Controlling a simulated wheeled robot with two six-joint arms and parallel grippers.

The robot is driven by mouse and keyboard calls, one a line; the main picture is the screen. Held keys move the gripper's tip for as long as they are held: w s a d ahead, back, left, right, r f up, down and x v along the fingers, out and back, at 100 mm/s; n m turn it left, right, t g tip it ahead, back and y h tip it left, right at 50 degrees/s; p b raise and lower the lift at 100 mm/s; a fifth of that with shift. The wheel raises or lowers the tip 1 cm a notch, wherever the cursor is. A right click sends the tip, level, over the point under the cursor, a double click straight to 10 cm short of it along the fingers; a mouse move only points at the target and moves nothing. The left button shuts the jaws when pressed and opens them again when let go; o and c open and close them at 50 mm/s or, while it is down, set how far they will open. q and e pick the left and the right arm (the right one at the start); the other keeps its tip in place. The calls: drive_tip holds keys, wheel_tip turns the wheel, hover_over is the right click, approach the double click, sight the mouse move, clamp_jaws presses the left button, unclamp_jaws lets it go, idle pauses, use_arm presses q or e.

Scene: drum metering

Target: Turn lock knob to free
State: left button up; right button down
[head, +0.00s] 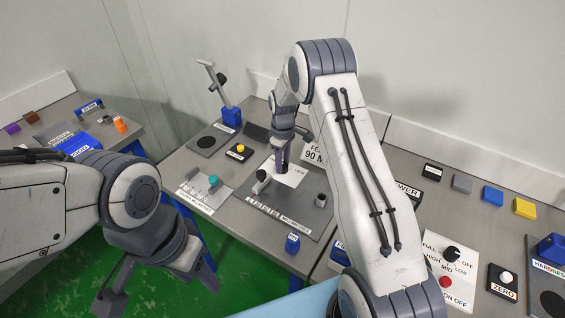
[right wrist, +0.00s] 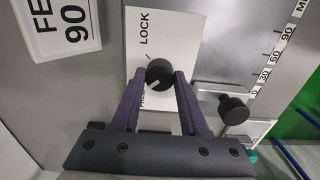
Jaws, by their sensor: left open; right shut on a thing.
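The lock knob (right wrist: 159,73) is a round black knob on a white plate (right wrist: 118,50) in the right wrist view. LOCK is printed above it; a second label at its lower left is partly covered by a finger. A small light mark shows on the knob's lower left part. My right gripper (right wrist: 158,78) is shut on the knob, one finger on each side. In the head view my right gripper (head: 282,154) points down at the white plate (head: 291,174), and the knob is hidden there. My left gripper (head: 160,288) is open and empty at the lower left, away from the panel.
A second black knob (right wrist: 233,109) stands beside a numbered scale, close to my right finger. A sign reading 90 (head: 315,156) stands behind the plate. Buttons and blocks line the right bench.

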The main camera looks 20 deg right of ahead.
drive_tip(key=shift+c, duration=2.1)
unclamp_jaws()
drive_tip(key=shift+r, duration=0.1)
wheel_tip(320, 180, up, 10)
drive_tip(key=b, duration=0.2)
drive_tip(key=shift+r, duration=0.2)
